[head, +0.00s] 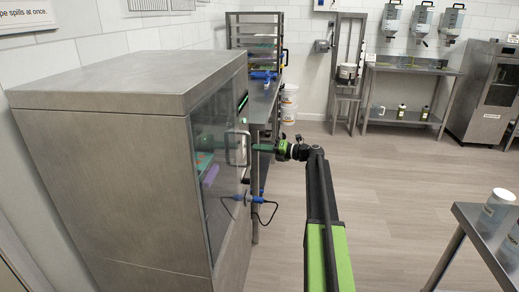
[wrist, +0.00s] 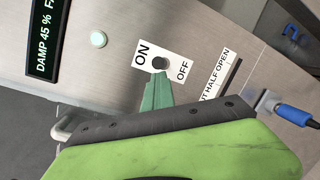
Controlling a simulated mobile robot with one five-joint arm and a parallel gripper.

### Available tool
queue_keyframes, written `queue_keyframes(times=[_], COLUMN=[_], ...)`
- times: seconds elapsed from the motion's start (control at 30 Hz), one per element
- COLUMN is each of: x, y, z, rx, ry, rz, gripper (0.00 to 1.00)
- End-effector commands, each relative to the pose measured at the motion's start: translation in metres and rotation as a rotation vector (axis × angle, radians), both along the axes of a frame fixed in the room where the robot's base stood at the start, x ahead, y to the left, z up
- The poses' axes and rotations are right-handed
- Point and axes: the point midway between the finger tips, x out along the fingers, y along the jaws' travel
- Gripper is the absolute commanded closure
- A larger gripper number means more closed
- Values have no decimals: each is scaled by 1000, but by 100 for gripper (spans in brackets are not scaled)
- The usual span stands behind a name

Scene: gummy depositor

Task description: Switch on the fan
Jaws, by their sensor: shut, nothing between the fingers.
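A small dark round switch (wrist: 160,63) sits on the metal panel between the printed words ON and OFF, on a white label (wrist: 142,54). Which way the switch is set I cannot tell. My gripper (wrist: 159,84) has its green fingers shut and empty, with the tips just below the switch in the wrist view; whether they touch it is unclear. In the head view my gripper (head: 262,147) reaches the front of a metal cabinet (head: 120,150) with a glass door. The switch is not visible in the head view.
A dark display (wrist: 44,40) reads DAMP 45 % and is cut off. A pale green round light (wrist: 98,39) is beside it. A blue plug (wrist: 293,115) sticks out from the panel. The door handle (head: 238,149) is close to my gripper. Open floor (head: 400,190) lies to the right.

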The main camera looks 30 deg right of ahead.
Motion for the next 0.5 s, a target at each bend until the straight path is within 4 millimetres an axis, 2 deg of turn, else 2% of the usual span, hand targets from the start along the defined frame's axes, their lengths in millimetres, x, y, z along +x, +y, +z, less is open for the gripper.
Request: queue_keyframes(times=[0.2,0.3,0.5], x=[-25,-42,-75], y=[17,-4,-34], z=[-26,-12,-5], rx=[-2,-2,-3], ry=[0,0,0], rz=[7,3,5], gripper=[100,100,100])
